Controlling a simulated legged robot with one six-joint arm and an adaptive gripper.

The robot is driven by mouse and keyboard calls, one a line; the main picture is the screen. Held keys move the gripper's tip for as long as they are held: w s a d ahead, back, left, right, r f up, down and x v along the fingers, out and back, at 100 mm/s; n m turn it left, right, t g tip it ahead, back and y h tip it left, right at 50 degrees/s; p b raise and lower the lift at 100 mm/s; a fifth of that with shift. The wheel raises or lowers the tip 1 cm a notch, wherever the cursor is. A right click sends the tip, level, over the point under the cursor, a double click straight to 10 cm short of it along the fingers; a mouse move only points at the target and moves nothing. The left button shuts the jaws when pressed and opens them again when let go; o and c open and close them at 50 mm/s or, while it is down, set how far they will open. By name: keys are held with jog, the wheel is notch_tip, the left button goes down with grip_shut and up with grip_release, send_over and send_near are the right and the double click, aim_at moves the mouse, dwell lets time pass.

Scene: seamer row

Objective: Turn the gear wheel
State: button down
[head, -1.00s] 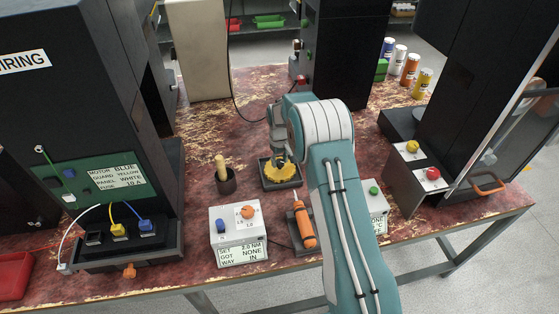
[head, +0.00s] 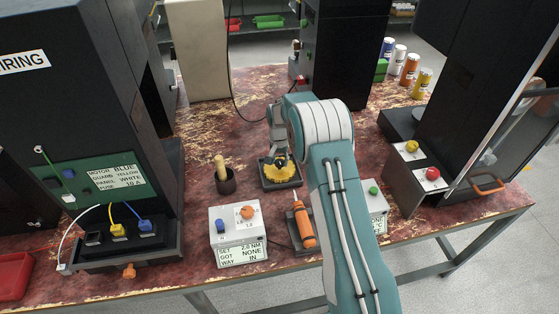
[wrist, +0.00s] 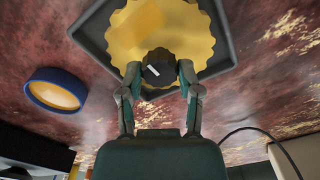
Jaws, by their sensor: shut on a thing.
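The yellow gear wheel (head: 283,175) lies flat in a dark square tray (head: 296,184) near the middle of the table. The wrist view shows its toothed yellow rim (wrist: 196,42) with a pale mark, and a dark round hub (wrist: 158,68) with a small white mark. My gripper (wrist: 157,76) is over the wheel, its two fingers shut on the hub from either side. In the head view my gripper (head: 279,155) is partly hidden by my arm. A small box (head: 237,225) in front has a display reading SET 2.0 NM, GOT NONE, WAY IN.
A dark cup with a yellow rod (head: 225,182) stands left of the tray. An orange-handled tool (head: 304,222) lies in a holder in front. Dark cabinets stand at both sides, a wiring panel (head: 95,182) left, a box with red and yellow buttons (head: 420,173) right.

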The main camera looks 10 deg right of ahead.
aim_at(279, 161)
jog(key=shift+f+m, duration=0.1)
jog(key=shift+m, duration=0.5)
jog(key=shift+a, duration=0.1)
jog(key=shift+c, duration=1.5)
grip_release()
notch_tip(279, 161, up, 12)
